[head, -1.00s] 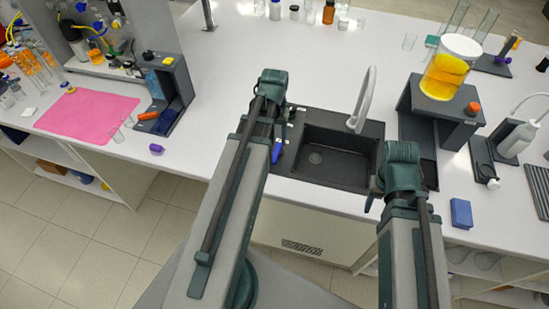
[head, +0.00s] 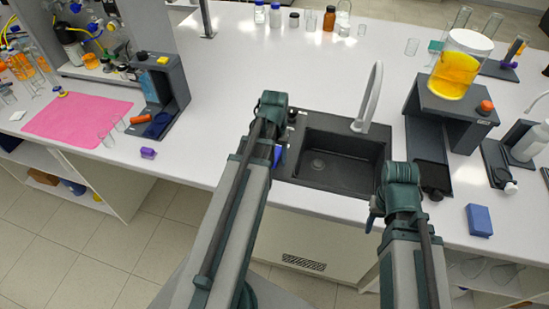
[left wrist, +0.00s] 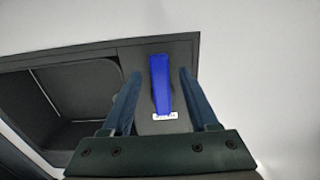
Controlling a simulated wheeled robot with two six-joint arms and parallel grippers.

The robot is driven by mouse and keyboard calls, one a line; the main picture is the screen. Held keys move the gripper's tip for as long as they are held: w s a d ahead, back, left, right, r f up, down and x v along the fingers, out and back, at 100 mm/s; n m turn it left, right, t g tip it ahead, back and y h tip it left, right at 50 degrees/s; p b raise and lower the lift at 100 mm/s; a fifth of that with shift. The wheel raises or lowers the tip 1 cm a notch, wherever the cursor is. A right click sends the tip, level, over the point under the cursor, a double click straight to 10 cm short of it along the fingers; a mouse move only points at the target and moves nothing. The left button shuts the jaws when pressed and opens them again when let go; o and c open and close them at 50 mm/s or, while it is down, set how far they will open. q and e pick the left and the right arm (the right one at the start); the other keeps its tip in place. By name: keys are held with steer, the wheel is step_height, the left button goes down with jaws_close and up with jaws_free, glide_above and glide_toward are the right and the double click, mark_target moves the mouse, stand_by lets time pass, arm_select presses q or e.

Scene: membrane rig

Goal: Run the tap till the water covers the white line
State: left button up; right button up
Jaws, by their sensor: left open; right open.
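A black sink (head: 318,167) is set in the white bench, with a pale curved tap spout (head: 369,100) standing at its right rear. No water stream shows, and I cannot make out a white line in the basin. A blue lever (left wrist: 161,84) stands on the dark sink rim, with a small white label at its base; it is partly hidden by my left arm in the head view (head: 277,156). My left gripper (left wrist: 159,76) is open, with a finger on each side of the lever and gaps between. My right gripper (head: 373,214) is open and empty at the sink's front right.
A dark stand (head: 447,108) holding a beaker of yellow liquid (head: 455,74) is right of the sink. A blue block (head: 479,220) lies near the front right edge. A pink mat (head: 75,119) and a dark rack (head: 165,95) are at left. The bench behind the sink is mostly clear.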

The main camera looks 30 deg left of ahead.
arm_select(q)
jaws_close()
stand_by(1.3)
